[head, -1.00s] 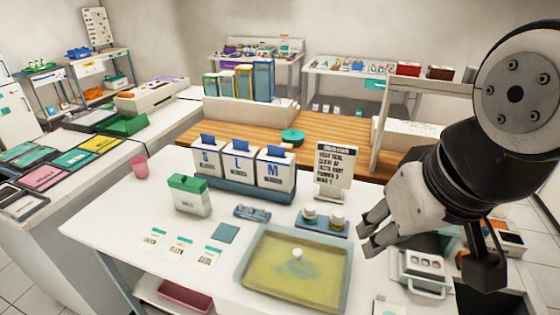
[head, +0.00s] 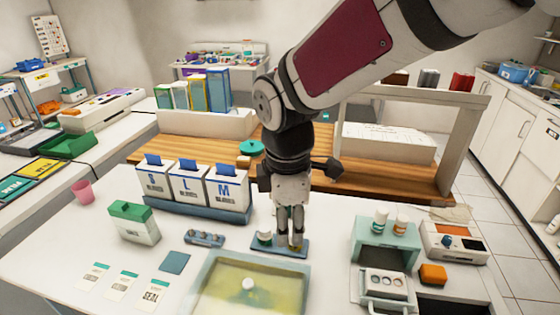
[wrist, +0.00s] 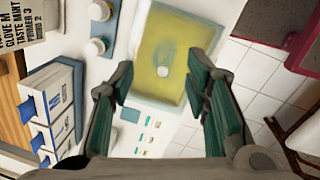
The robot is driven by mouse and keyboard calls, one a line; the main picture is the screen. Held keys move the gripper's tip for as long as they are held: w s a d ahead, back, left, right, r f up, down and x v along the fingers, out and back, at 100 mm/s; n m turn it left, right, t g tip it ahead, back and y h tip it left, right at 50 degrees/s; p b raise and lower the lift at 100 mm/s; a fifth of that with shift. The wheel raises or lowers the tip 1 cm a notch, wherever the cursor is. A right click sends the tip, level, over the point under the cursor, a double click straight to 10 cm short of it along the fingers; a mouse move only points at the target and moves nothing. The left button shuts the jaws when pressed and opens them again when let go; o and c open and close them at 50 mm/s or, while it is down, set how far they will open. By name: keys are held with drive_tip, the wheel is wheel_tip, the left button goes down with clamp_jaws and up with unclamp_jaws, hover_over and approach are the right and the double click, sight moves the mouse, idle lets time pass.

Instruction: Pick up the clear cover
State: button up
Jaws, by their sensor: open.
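The clear cover (head: 268,296) lies over a grey-blue tray (head: 203,284) with a yellowish inside, at the front of the white table. A white knob (head: 248,284) stands at its middle. In the wrist view the clear cover (wrist: 180,52) is beyond my fingers, and its white knob (wrist: 163,71) shows between them. My gripper (head: 289,246) points down behind the tray, in front of a small blue tray with jars in the head view. Its fingers (wrist: 162,88) are apart and empty, clear of the knob. The cover's front edge is cut off in the head view.
The small blue tray (head: 258,247) with white-lidded jars is partly hidden by my fingers. S, L and M boxes (head: 188,184) stand behind left. A green-lidded box (head: 135,222) and several cards are at left. A bottle stand (head: 385,245) is at right.

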drive_tip(key=a+f+n+g, duration=0.1)
drive_tip(key=a+f+n, duration=0.45)
drive_tip(key=a, duration=0.25)
hover_over(248, 282)
drive_tip(key=f, duration=0.9)
drive_tip(key=shift+s+f, duration=0.3)
drive_tip(key=shift+f, duration=0.05)
drive_tip(key=f, duration=0.3)
drive_tip(key=f+p, duration=0.1)
drive_tip(key=shift+w+f, duration=0.25)
drive_tip(key=shift+f, duration=0.15)
drive_tip(key=shift+c, duration=0.5)
clamp_jaws()
